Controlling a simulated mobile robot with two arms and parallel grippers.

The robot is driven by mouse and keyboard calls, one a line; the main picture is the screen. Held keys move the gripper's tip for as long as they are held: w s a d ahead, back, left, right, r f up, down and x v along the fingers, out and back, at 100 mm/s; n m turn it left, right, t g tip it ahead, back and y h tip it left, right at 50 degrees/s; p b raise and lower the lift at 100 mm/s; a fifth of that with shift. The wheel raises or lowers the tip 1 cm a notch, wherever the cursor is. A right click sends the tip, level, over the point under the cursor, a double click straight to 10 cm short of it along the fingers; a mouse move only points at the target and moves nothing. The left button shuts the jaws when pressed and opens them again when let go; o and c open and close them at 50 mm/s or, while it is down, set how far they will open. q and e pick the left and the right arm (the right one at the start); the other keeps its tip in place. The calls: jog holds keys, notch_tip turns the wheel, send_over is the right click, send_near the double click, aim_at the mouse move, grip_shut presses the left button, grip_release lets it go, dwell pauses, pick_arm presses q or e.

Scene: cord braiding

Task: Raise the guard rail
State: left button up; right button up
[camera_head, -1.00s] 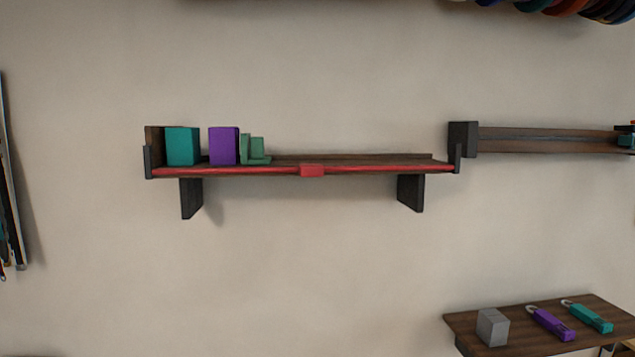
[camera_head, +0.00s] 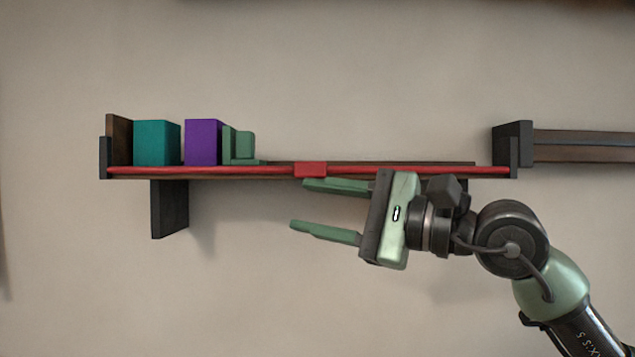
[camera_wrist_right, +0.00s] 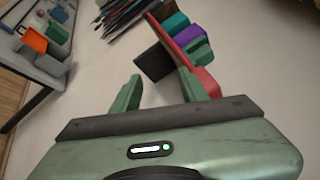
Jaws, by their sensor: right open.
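The guard rail is a thin red bar (camera_head: 400,170) with a wider red tab (camera_head: 311,169) at its middle. It lies low along the shelf's front edge, between two dark end posts. The brown wall shelf (camera_head: 265,176) is behind it. My right gripper (camera_head: 299,205) is open and empty, pointing left, just below the tab. Its upper finger is close under the tab; I cannot tell whether they touch. In the right wrist view the red rail (camera_wrist_right: 209,82) shows beside the right-hand finger of the gripper (camera_wrist_right: 160,88). My left gripper is not in view.
A teal block (camera_head: 157,143), a purple block (camera_head: 202,142) and a green stepped piece (camera_head: 240,145) stand on the shelf's left half. A dark bracket (camera_head: 169,208) hangs below. Another shelf (camera_head: 585,146) is at the right. The wall below left is clear.

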aim_at(316, 168)
jog(key=d+r+n+t+h, duration=0.2)
jog(key=d+r+t+h, duration=0.2)
jog(key=r, duration=0.1)
jog(key=p+x, duration=0.3)
jog(key=x, duration=0.4)
jog(key=shift+w, duration=0.5)
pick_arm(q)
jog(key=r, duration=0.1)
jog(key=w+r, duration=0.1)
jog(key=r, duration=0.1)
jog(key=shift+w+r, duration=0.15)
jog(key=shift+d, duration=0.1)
pick_arm(e)
grip_shut()
dwell(0.3)
